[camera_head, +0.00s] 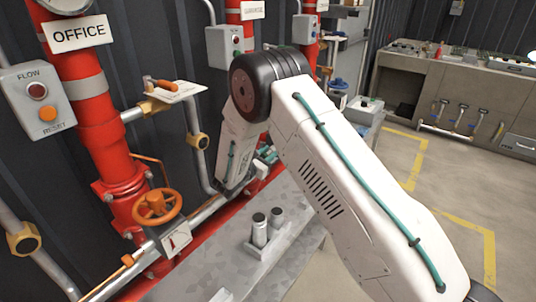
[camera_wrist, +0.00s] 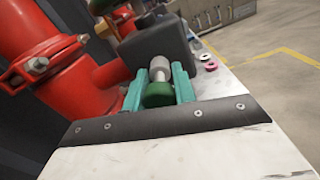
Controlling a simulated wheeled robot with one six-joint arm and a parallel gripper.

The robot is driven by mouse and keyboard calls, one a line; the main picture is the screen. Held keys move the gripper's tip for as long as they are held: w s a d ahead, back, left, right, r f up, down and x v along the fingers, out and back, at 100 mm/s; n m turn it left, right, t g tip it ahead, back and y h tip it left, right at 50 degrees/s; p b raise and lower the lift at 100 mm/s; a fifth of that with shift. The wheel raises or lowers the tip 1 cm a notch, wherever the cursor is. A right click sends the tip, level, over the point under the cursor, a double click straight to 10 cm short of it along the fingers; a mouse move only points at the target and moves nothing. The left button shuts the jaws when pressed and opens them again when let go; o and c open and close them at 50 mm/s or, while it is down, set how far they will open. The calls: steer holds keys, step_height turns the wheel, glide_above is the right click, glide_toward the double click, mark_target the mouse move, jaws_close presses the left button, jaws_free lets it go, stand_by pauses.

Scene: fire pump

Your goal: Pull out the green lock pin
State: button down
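The green lock pin (camera_wrist: 157,95) shows in the wrist view, with a green knob and a pale metal collar leading to a dark grey housing (camera_wrist: 157,48). My gripper (camera_wrist: 159,84) has its two teal fingers on either side of the knob. The knob fills the gap between the fingers, and they appear closed on it. The pin still lines up with the housing; how deep it sits is hidden. In the head view my arm hides the pin and most of the gripper; only bits of teal show beside the arm.
Red pipes (camera_head: 94,120) with an orange handwheel (camera_head: 157,206) stand at the left. A grey bench (camera_head: 205,262) in front carries two metal cylinders (camera_head: 266,226). Several small rings (camera_wrist: 208,61) lie past the fingers at the right. Open floor (camera_head: 440,190) is at the right.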

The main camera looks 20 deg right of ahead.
steer(key=shift+v, duration=1.7)
steer(key=c, duration=1.1)
jaws_free()
steer(key=shift+a, duration=0.15)
steer(key=shift+s, duration=0.1)
steer(key=v, duration=0.7)
steer(key=shift+s+a, duration=0.15)
steer(key=shift+a, duration=0.1)
